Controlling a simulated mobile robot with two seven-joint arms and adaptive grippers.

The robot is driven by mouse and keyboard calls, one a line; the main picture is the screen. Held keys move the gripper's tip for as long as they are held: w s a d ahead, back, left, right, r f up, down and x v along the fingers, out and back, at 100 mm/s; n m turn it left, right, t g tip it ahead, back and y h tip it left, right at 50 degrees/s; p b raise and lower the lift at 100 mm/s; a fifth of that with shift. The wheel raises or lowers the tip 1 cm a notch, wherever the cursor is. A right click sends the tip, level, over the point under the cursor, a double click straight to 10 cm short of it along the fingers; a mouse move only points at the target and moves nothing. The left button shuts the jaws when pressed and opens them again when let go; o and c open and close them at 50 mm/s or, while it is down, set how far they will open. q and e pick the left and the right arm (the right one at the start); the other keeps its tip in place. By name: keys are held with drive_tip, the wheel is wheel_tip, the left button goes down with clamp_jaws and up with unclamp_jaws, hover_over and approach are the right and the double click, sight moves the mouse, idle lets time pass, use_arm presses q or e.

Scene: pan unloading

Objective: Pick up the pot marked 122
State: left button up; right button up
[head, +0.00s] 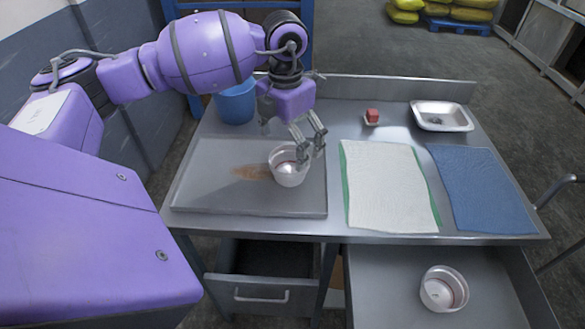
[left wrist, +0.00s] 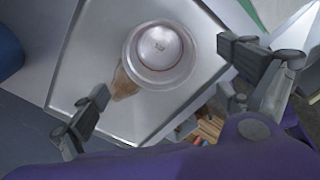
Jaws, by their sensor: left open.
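A small white pot (head: 288,172) stands upright on the grey metal tray (head: 200,200) on the table. The same pot (left wrist: 160,50) shows from above in the left wrist view, with a small mark inside on its bottom that I cannot read. My left gripper (head: 312,154) is open just above the pot's right side. In the left wrist view its fingers (left wrist: 162,72) are spread on either side of the pot, apart from it and empty. A second white pot (head: 443,290) sits in the open drawer below; its mark is too small to read. My right gripper is not in view.
A blue bucket (head: 236,103) stands behind.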

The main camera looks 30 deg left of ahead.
sight(289, 159)
use_arm(q)
drive_tip(key=shift+w+f+p, duration=0.2)
drive_tip(key=shift+f, duration=1.3)
drive_tip(key=shift+w+f+p, duration=0.2)
drive_tip(key=shift+f, duration=1.25)
drive_tip(key=c, duration=1.3)
drive_tip(key=shift+r, duration=0.1)
